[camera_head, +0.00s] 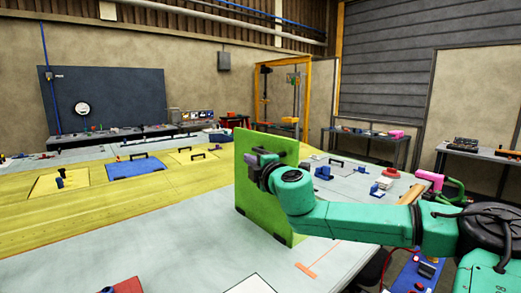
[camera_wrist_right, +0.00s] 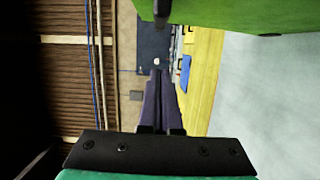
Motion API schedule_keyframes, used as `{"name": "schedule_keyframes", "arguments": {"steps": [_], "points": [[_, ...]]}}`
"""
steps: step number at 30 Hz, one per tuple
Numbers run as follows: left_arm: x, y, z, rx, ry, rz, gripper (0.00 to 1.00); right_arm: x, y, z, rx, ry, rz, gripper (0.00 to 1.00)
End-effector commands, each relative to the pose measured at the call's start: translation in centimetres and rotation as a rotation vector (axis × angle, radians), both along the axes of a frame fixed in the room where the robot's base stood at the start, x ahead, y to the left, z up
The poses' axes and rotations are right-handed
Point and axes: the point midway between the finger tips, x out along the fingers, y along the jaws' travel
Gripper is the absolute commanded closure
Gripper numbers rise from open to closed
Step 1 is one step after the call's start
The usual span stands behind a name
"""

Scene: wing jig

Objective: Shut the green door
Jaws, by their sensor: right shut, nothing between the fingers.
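The green door (camera_head: 262,215) stands upright, swung up from the work surface, in the middle of the head view. Its green face also fills the top right of the wrist view (camera_wrist_right: 240,15). My right gripper (camera_head: 251,160) is by the upper part of the door, and its arm comes in from the right. In the wrist view its dark fingers (camera_wrist_right: 160,78) are shut with nothing between them. They point past the door's edge. Whether they touch the door I cannot tell. My left gripper is not in view.
A blue panel (camera_head: 135,168) and yellow panels (camera_head: 62,183) with dark handles lie flat in the yellow surface to the left. Small parts, including a blue piece (camera_head: 323,172), lie on the grey surface right of the door. Grey surface (camera_head: 150,240) at front left is mostly clear.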

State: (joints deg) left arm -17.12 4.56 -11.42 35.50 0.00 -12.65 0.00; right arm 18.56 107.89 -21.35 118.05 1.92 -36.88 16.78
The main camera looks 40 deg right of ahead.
Motion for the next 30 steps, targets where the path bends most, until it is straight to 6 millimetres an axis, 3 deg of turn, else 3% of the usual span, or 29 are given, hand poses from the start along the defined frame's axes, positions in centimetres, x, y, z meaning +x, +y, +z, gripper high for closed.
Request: {"name": "schedule_keyframes", "arguments": {"steps": [2,10,24,30], "points": [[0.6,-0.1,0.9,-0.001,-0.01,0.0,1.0,0.7,-0.4,0.1,0.004,0.003,-0.004,1.0],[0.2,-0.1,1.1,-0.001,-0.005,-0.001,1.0,0.4,-3.8,0.0,0.001,-0.002,-0.003,1.0],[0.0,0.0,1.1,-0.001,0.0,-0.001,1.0,0.4,-4.4,-0.1,0.005,-0.001,-0.002,1.0],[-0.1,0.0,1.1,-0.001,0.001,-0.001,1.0,0.3,-5.6,0.2,0.05,-0.004,-0.003,1.0]]}}
